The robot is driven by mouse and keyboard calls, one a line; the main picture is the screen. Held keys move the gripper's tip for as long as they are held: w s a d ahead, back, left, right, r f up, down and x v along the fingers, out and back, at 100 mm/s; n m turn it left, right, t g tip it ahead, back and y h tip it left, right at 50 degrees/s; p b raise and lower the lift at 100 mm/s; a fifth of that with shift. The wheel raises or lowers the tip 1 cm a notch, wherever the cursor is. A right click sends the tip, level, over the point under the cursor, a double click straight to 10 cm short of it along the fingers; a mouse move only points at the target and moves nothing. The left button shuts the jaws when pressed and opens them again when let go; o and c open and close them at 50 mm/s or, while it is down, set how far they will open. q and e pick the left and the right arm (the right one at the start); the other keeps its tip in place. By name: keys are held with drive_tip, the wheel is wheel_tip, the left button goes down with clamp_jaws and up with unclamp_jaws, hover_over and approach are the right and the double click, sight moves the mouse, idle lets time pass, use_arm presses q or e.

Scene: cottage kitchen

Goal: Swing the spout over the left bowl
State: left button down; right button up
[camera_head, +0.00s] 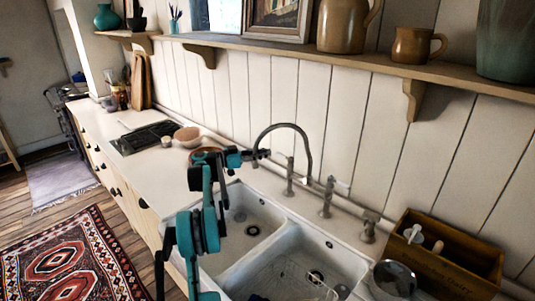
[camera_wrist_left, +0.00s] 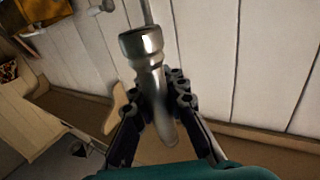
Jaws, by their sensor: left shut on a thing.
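The grey arched spout (camera_head: 283,126) rises from behind the white double sink and curves over to the left. My left gripper (camera_head: 256,158) is shut on its downturned end. In the left wrist view the metal spout end (camera_wrist_left: 145,48) lies between the two dark fingers of this gripper (camera_wrist_left: 160,98). In the head view the spout end appears beyond the left bowl (camera_head: 266,212); its exact place above the bowl is hard to tell. The right bowl (camera_head: 342,262) is nearer, with a wire rack in it. My right gripper is not in view.
Tap fittings (camera_head: 327,198) stand along the sink's back edge. A wooden box (camera_head: 448,265) and a round glassy vessel (camera_head: 394,279) are at the right. A pinkish bowl (camera_head: 187,136) and dark drying rack (camera_head: 148,137) lie on the left counter. A shelf (camera_head: 350,59) runs above.

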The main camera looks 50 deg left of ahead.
use_arm(q)
drive_tip(key=shift+w+a, duration=0.45)
drive_tip(key=shift+a, duration=0.25)
drive_tip(key=c, duration=1.6)
unclamp_jaws()
drive_tip(key=v, duration=1.2)
drive_tip(key=shift+a, duration=0.1)
